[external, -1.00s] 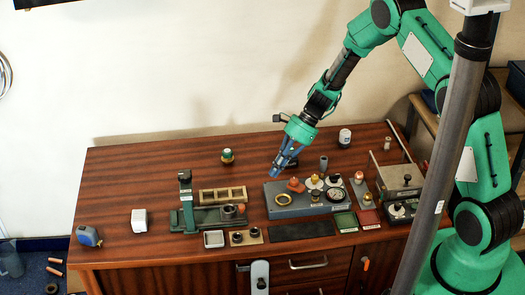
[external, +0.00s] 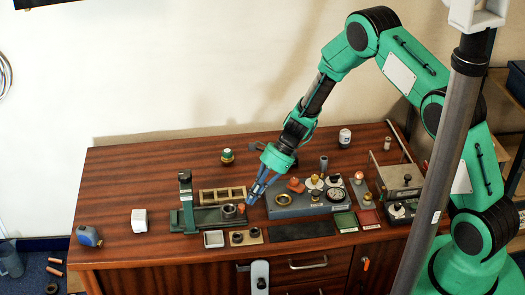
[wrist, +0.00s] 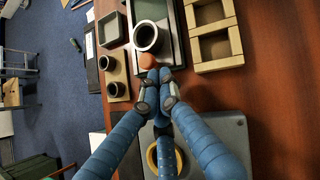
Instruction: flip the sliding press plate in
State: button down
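The press stands left of centre on the table, with a green base (external: 208,222) and an upright column (external: 186,195). A dark cup-like ring (external: 229,211) sits on its sliding plate; the ring also shows in the wrist view (wrist: 147,37). A small orange knob (wrist: 147,61) is at the plate's near end, just beyond my fingertips. My gripper (external: 249,202) is low at the right end of the press. In the wrist view, its blue fingers (wrist: 160,80) come together at the tips with nothing visible between them. I cannot tell whether they touch the knob.
A grey block (external: 300,211) with a brass ring and knobs stands to the right. A small grey tray (external: 214,239) and a tan strip with two dark cups (external: 246,242) lie in front. The table's left side is mostly clear.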

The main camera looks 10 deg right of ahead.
jog(key=shift+a, duration=0.1)
dwell(0.3)
jog(key=a, duration=1.3)
jog(key=shift+a+p, duration=0.3)
jog(key=shift+p, duration=0.05)
jog(key=shift+d, duration=0.2)
jog(key=shift+w+d+r, duration=0.15)
jog(key=shift+w+d, duration=0.2)
jog(key=shift+d, duration=0.2)
jog(key=shift+w+d+r+p, duration=0.15)
jog(key=shift+w+d, duration=0.1)
jog(key=shift+d, duration=0.25)
jog(key=shift+w+d+r+p, duration=0.15)
jog(key=shift+w+d, duration=0.1)
jog(key=shift+d, duration=0.25)
jog(key=p+v, duration=0.1)
jog(key=v, duration=0.9)
jog(key=shift+p, duration=0.4)
